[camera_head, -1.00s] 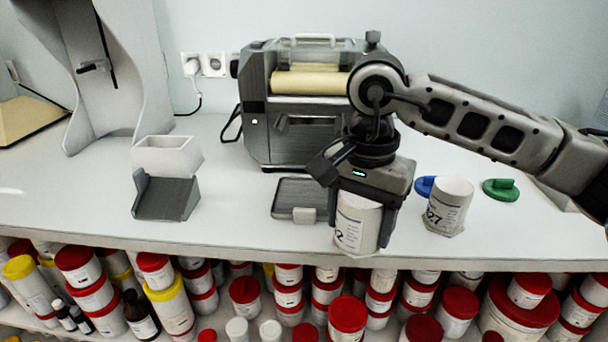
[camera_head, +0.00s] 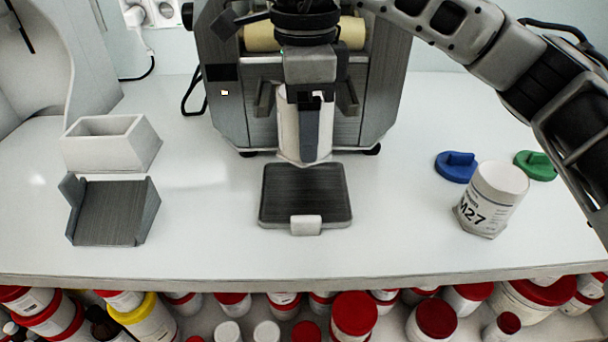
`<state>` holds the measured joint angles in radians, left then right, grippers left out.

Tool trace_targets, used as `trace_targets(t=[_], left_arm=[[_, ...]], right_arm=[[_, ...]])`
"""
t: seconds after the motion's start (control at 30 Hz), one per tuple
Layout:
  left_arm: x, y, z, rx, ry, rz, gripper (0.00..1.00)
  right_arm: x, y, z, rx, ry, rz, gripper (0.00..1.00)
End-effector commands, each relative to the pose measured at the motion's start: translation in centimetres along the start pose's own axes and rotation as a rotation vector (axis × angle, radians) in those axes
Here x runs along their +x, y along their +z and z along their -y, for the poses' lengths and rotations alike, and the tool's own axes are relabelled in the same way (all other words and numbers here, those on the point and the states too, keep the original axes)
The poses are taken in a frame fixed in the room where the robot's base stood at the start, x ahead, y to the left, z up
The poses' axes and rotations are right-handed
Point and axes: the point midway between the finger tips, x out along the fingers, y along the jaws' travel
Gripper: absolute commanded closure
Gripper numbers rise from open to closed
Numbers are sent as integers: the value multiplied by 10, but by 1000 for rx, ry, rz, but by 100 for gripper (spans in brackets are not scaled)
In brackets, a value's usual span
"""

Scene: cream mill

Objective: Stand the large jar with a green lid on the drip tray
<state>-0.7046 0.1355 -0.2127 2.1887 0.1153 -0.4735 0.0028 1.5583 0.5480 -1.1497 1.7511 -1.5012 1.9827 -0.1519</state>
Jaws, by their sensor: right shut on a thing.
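My right gripper (camera_head: 312,140) is shut on a white jar (camera_head: 289,128). It holds the jar upright in front of the mill, just behind or above the back edge of the drip tray. The gripper hides the jar's top and part of its front. The drip tray (camera_head: 280,190), a dark flat plate with a pale front tab, is empty on the bench. A green lid (camera_head: 536,165) lies loose at the right. A second white jar, marked M27 (camera_head: 492,200), stands open near it. My left gripper is not in view.
The grey mill (camera_head: 228,115) stands behind the tray. A blue lid (camera_head: 456,167) lies left of the green one. A white box (camera_head: 110,150) and a grey angled stand (camera_head: 115,212) are at the left. Bench (camera_head: 400,215) right of the tray is clear. Lidded jars fill the shelf below.

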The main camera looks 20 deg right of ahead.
Motion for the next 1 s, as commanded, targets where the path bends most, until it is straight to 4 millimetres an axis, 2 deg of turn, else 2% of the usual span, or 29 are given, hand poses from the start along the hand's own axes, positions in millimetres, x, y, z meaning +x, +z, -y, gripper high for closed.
trace_targets(t=[0.03, 0.1, 0.37, 0.6, 1.0], left_arm=[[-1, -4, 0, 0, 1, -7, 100], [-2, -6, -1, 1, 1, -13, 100], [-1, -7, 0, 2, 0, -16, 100], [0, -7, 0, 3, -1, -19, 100], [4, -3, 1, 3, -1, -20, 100]], right_arm=[[12, 0, 0, 1, 1, -1, 60], [24, -1, 0, 0, 1, 0, 60], [44, 0, 1, 0, -2, 1, 60], [79, 0, 0, -1, 0, 0, 60], [88, 0, 1, -1, -2, 1, 60]])
